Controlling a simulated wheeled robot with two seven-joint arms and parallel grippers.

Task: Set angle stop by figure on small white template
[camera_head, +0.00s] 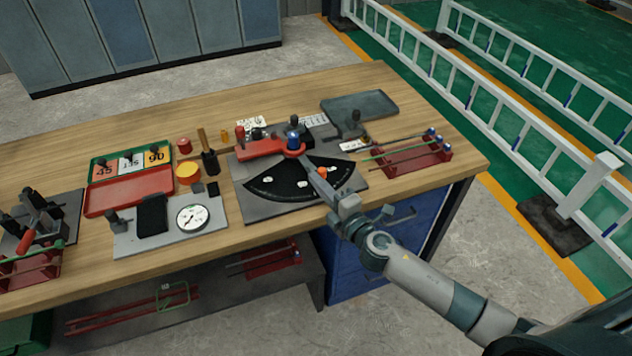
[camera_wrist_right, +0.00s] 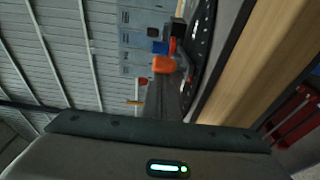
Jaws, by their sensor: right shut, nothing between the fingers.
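The angle stop stands on a grey plate (camera_head: 245,201) at the middle of the bench. It has a black arc scale (camera_head: 280,188) with pale marks, a red arm (camera_head: 260,147) and a blue-topped pivot (camera_head: 294,135). My right gripper (camera_head: 312,168) is shut and empty above the scale, close beside an orange knob (camera_head: 323,172). The orange knob also shows in the right wrist view (camera_wrist_right: 164,65), just beyond the fingers; contact is unclear. Small white cards lie behind the stop (camera_head: 250,124) and to its right (camera_head: 353,146); their figures are too small to read. My left gripper is out of view.
A green case with number plates (camera_head: 130,163) and a plate with a dial gauge (camera_head: 192,217) are left. A red rack with rods (camera_head: 415,158) is right, a grey tray (camera_head: 360,105) behind. Free wood lies along the back left.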

